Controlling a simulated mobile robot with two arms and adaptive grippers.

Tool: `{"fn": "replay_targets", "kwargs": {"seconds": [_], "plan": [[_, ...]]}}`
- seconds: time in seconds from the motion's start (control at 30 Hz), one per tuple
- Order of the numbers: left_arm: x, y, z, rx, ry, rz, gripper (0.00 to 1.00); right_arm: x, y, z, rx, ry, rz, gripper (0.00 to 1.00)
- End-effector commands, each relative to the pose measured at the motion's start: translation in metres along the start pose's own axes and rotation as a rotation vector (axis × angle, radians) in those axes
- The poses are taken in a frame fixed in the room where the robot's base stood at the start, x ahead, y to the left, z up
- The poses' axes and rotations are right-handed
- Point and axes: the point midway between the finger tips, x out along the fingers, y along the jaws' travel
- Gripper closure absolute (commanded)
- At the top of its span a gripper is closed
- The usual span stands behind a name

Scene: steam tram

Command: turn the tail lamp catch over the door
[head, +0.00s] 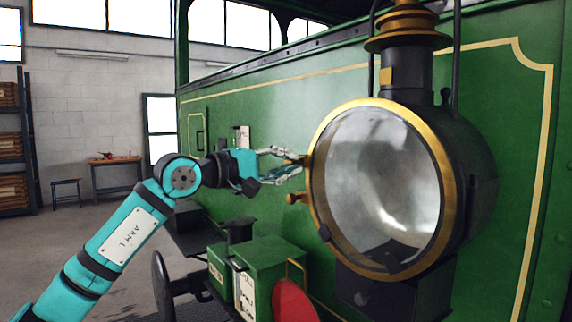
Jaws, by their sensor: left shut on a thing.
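The tail lamp (470,150) is a large black round lamp on the green tram side, at the right of the head view. Its round glass door (375,185) has a brass rim and looks closed. My left gripper (298,163) comes in from the left at the rim's upper left edge. Its fingers are shut on the brass catch (304,160), which is mostly hidden between them. Its exact angle cannot be told. A small brass knob (296,198) sticks out from the rim just below the fingers. My right gripper is not in view.
A green box (270,258) with labels and a red disc (294,300) stand below the gripper, close to the lamp. A brass and black chimney (408,45) tops the lamp. A workbench (115,161) and shelves (12,150) are far behind at left.

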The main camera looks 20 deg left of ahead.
Motion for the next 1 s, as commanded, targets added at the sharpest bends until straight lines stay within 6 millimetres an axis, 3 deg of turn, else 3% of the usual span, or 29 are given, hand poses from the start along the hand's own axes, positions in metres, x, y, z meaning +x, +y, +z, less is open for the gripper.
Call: {"fn": "replay_targets", "kwargs": {"seconds": [0.03,0.2,0.57,1.0], "plan": [[0.0,-0.001,0.001,0.002,-0.001,-0.001,0.89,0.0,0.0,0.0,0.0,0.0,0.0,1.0],[0.0,-0.001,0.0,0.001,-0.001,-0.001,0.69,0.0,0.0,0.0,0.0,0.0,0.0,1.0],[-0.008,-0.001,-0.001,0.0,0.001,-0.001,0.69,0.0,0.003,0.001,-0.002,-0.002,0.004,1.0],[-0.094,-0.002,-0.001,0.002,0.003,-0.004,0.69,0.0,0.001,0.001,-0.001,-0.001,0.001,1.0]]}}
